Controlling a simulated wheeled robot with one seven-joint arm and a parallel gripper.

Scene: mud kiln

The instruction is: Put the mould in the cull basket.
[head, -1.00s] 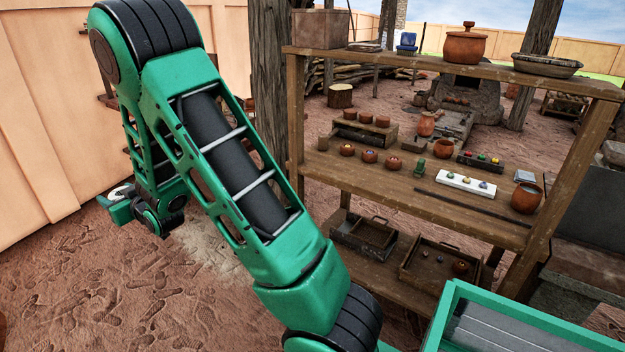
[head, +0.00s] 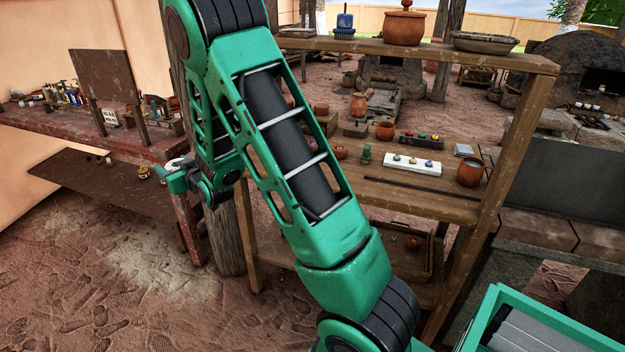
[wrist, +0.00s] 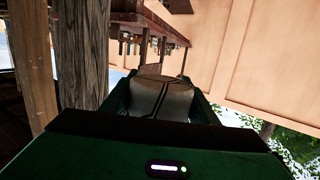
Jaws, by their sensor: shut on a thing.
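My gripper (head: 172,180) hangs out to the left of the rack in the head view, above the ground and in front of a long bench. It is shut on a pale thing, which I take to be the mould (head: 178,163). In the wrist view the mould (wrist: 160,98) is a greyish-white block with dark lines across it, between the two green fingers (wrist: 160,105). Its lower part is hidden by my gripper body. I cannot surely identify the cull basket; a shallow round woven-looking basket (head: 487,42) sits on top of the rack.
A wooden rack (head: 430,205) with pots and small pieces stands behind my arm. A post (head: 228,235) stands close to the gripper's right. The long bench (head: 60,130) bears tools and a brown board (head: 103,75). Bare ground lies at lower left.

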